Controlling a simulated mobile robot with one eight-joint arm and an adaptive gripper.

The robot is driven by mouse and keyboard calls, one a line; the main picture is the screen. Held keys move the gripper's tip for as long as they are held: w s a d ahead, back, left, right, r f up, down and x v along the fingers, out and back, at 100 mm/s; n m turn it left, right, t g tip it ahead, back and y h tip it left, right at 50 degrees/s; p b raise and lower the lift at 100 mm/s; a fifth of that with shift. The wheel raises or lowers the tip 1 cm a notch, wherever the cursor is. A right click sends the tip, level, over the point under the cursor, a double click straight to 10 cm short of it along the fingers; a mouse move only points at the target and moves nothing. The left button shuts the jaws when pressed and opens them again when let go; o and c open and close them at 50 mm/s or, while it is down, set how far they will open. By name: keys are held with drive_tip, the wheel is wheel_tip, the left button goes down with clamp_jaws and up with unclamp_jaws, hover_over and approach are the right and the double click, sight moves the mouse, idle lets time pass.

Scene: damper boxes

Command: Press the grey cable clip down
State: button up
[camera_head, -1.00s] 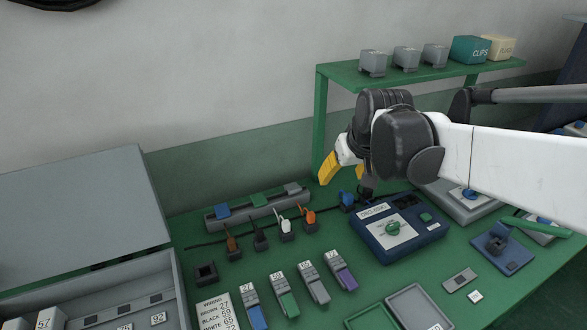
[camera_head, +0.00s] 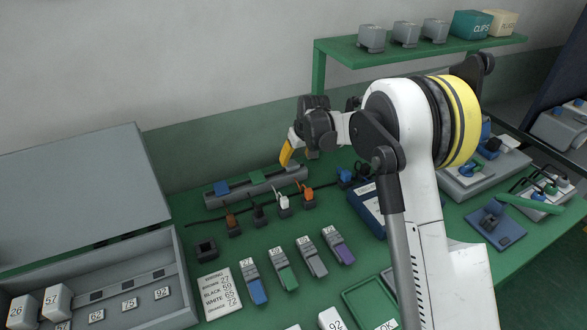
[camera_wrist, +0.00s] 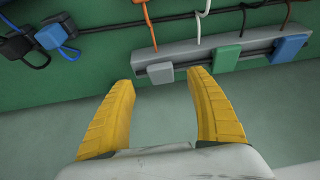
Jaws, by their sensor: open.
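The grey cable clip (camera_wrist: 160,73) sits at one end of the grey rail (camera_wrist: 190,52) in the wrist view. It appears beyond my fingertips and between them, not touching them. In the head view my gripper (camera_head: 287,154) hangs with yellow fingers over the right end of the rail (camera_head: 240,196) and hides most of the grey clip there. My gripper is open and empty in the wrist view (camera_wrist: 160,84). The green clip (camera_wrist: 225,58) and blue clip (camera_wrist: 287,48) sit farther along the rail. I cannot tell how far the grey clip is raised.
Orange (camera_head: 307,196), white (camera_head: 283,202) and dark cables stand in sockets in front of the rail. A blue tester box (camera_head: 366,205) is partly behind my arm. A green shelf (camera_head: 400,58) stands at the back. An open grey case (camera_head: 80,205) is at the left.

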sight(294, 166)
drive_tip(key=b+x, duration=0.1)
drive_tip(key=x, duration=0.5)
drive_tip(key=shift+w+f, duration=0.2)
drive_tip(key=shift+f, duration=0.05)
drive_tip(key=c, duration=1.2)
